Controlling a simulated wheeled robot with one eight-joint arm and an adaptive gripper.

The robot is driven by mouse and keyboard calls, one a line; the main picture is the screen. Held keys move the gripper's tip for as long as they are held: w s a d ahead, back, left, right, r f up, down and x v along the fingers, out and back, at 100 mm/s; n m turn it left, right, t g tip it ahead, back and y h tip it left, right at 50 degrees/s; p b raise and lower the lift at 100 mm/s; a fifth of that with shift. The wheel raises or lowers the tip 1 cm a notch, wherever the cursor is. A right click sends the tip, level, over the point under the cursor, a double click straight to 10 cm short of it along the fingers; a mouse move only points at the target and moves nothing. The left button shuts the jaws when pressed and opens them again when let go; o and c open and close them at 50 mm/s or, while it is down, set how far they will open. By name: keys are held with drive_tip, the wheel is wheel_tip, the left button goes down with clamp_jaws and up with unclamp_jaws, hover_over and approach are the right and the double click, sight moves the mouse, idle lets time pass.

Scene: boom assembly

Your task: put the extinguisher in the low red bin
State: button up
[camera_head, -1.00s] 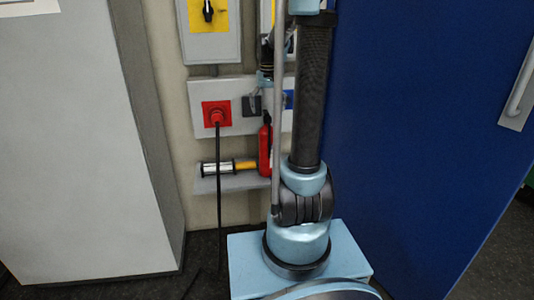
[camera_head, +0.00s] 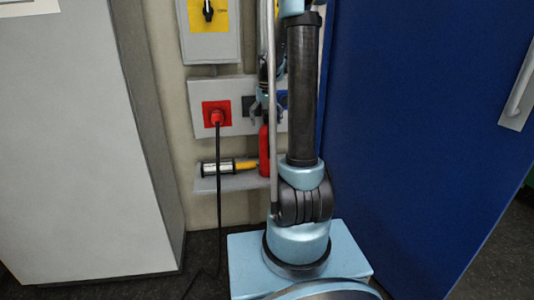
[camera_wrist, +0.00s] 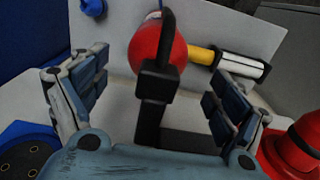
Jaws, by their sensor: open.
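The extinguisher (camera_head: 264,152) is a red cylinder standing upright on a small grey wall shelf, partly hidden behind my arm in the head view. In the wrist view its rounded red top (camera_wrist: 150,62) and black valve and handle show between my fingers. My gripper (camera_head: 267,117) is at the extinguisher's top, pointing down. In the wrist view my gripper (camera_wrist: 158,82) is open, with one finger on each side of the extinguisher and visible gaps. The low red bin is not in view.
A yellow-and-silver cylindrical tool (camera_head: 229,167) lies on the shelf (camera_head: 232,184), left of the extinguisher. A red plug (camera_head: 216,117) with a hanging black cable is on the wall panel. A grey cabinet (camera_head: 85,150) stands left, a blue door (camera_head: 420,150) right.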

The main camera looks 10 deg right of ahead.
sight(267, 131)
drive_tip(key=shift+s+d+f, duration=0.1)
drive_tip(key=shift+f, duration=1.25)
drive_tip(key=shift+s+d+f, duration=0.1)
drive_tip(key=shift+f, duration=1.25)
drive_tip(key=shift+c, duration=0.5)
clamp_jaws()
drive_tip(key=shift+r, duration=0.15)
